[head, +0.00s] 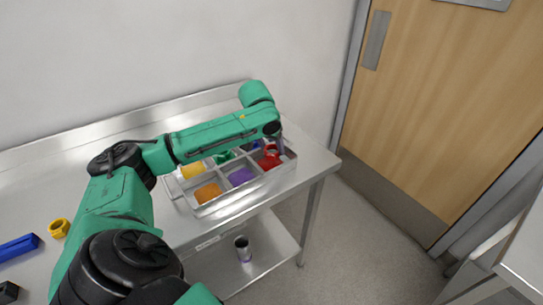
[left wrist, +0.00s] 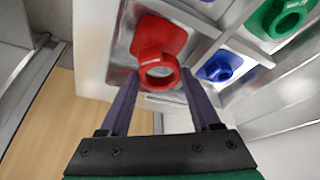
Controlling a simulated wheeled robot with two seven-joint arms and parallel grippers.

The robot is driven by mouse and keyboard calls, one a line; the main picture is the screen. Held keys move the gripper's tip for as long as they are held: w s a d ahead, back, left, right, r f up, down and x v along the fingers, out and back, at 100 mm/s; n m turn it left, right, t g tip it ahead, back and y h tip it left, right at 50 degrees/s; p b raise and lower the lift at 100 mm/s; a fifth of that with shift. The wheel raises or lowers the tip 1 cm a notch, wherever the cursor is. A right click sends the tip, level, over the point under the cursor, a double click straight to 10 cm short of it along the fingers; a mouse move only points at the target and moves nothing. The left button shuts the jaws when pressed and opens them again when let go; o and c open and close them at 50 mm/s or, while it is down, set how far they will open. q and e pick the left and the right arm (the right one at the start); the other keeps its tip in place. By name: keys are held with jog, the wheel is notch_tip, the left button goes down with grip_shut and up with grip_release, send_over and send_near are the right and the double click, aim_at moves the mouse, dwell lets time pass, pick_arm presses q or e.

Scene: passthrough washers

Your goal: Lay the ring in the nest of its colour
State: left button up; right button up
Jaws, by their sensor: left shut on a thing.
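My left gripper (left wrist: 160,85) is shut on the red ring (left wrist: 158,77) above the divided tray. The red nest (left wrist: 168,33), a square pad in a tray compartment, lies just behind the ring in the left wrist view; the ring overlaps its edge, and I cannot tell whether they touch. In the head view, the left gripper (head: 282,150) is over the right end of the tray (head: 238,201), by the red nest (head: 268,163). My right gripper is not in view.
Other compartments hold yellow (head: 193,170), green (head: 225,156), orange (head: 208,192), purple (head: 240,176) and blue (left wrist: 221,66) pieces. A yellow ring (head: 59,228) and a blue block (head: 18,247) lie at the table's left. A can (head: 243,249) stands on the lower shelf.

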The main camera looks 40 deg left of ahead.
aim_at(271, 164)
pick_arm(q)
jog(key=f, duration=0.3)
jog(key=shift+s, duration=0.25)
jog(key=shift+f, duration=0.3)
jog(key=o, duration=1.5)
jog(key=shift+w, duration=0.1)
jog(key=shift+c, duration=0.2)
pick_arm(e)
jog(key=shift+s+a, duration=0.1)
pick_arm(q)
jog(key=v, duration=1.2)
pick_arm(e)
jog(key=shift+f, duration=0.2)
